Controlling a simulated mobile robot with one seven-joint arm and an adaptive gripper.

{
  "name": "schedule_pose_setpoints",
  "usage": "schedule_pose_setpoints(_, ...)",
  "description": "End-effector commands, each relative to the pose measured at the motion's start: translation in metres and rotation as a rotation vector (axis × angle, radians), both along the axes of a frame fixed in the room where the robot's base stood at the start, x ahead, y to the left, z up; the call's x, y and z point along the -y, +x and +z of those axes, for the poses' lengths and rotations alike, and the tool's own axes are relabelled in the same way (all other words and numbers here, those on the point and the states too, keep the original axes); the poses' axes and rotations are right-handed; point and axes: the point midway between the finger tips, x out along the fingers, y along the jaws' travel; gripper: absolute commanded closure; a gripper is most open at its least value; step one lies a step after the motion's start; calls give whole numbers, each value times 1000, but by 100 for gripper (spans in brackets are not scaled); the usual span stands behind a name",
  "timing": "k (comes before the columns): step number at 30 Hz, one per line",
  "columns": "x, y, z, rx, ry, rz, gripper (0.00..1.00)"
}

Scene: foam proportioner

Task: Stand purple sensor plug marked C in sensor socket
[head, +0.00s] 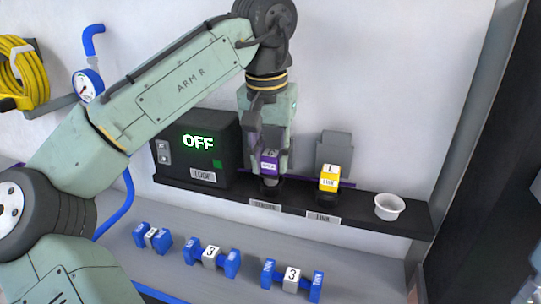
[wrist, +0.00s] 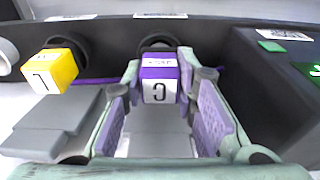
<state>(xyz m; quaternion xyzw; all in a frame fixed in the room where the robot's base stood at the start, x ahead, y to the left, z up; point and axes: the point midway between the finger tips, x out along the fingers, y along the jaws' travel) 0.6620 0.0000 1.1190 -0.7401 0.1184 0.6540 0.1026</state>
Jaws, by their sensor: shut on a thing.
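The purple sensor plug (head: 269,165), with a white label, is between the fingers of my gripper (head: 270,158). In the wrist view the purple plug (wrist: 159,88) shows a C on its white face, and my gripper (wrist: 159,76) is shut on it at the fingertips. The black sensor socket (head: 271,185) is on the dark shelf directly below the plug. In the wrist view the round socket (wrist: 156,43) shows just beyond the plug. The plug looks upright and close to the socket; I cannot tell whether its lower end is inside.
A yellow plug marked L (head: 329,178) stands in the socket to the right. A white cup (head: 389,206) is at the shelf's right end. A black box reading OFF (head: 198,150) stands close on the left. Several blue-and-white blocks (head: 212,257) lie on the lower surface.

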Motion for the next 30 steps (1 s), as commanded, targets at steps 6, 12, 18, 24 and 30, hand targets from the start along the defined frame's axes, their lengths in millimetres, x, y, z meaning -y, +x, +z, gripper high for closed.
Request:
schedule_pose_setpoints(6,0,0,-1,0,0,1,100)
schedule_pose_setpoints(12,0,0,-5,0,0,0,100)
schedule_pose_setpoints(18,0,0,-9,0,0,1,100)
schedule_pose_setpoints(24,0,0,-13,0,0,1,100)
schedule_pose_setpoints(30,0,0,-12,0,0,1,65)
